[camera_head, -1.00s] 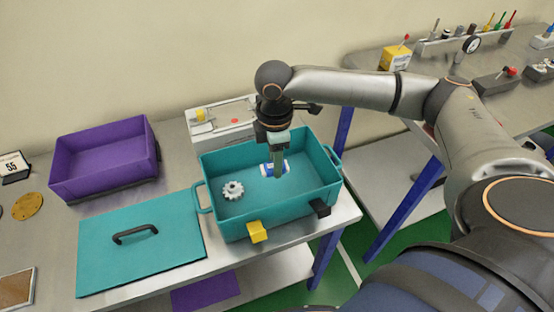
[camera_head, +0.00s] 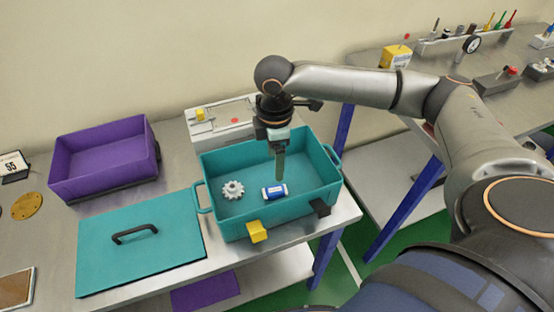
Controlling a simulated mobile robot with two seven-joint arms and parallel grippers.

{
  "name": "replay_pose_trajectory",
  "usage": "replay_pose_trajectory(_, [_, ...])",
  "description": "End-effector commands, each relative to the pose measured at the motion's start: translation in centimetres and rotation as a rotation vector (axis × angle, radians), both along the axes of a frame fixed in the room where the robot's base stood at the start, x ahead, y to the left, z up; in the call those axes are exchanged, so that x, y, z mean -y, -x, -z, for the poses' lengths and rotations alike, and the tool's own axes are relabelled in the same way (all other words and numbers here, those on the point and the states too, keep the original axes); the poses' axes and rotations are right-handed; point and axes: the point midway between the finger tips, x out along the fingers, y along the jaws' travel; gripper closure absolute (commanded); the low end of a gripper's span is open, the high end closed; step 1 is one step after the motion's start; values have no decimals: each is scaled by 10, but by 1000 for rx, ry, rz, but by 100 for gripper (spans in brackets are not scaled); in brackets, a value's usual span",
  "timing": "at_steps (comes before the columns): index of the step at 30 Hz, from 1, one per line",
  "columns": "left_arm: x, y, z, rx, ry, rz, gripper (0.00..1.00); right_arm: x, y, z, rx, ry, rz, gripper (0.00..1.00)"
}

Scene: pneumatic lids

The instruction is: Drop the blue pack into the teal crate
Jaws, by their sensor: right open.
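The blue pack (camera_head: 275,192), blue with a white label and white ends, lies on the floor of the open teal crate (camera_head: 258,226). A white gear (camera_head: 233,190) lies to its left in the same crate. My right gripper (camera_head: 280,180) points down over the crate, its fingertips just above the pack and apart from it. It is open and empty. My left gripper is not in view.
A teal lid (camera_head: 170,255) with a black handle lies flat on the table left of the crate. A purple crate (camera_head: 105,192) stands at the back left. A pale fixture (camera_head: 222,124) stands behind the teal crate. Yellow (camera_head: 257,232) and black (camera_head: 320,208) blocks sit at the crate's front rim.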

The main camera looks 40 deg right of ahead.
Motion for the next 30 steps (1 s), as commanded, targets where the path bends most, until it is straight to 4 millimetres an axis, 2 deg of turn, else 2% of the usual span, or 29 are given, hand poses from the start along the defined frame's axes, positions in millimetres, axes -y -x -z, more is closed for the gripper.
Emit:
replay_pose_trajectory(9, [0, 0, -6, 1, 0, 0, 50, 0, -1, -67, 5, -1, 0, 24])
replay_pose_trajectory(15, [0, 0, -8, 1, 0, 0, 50, 0, -1, -102, 4, 0, 0, 24])
replay_pose_trajectory(21, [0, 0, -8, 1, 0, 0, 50, 0, 0, -116, 1, -1, 0, 24])
replay_pose_trajectory(30, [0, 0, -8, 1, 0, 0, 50, 0, 0, -117, 1, -1, 0, 24])
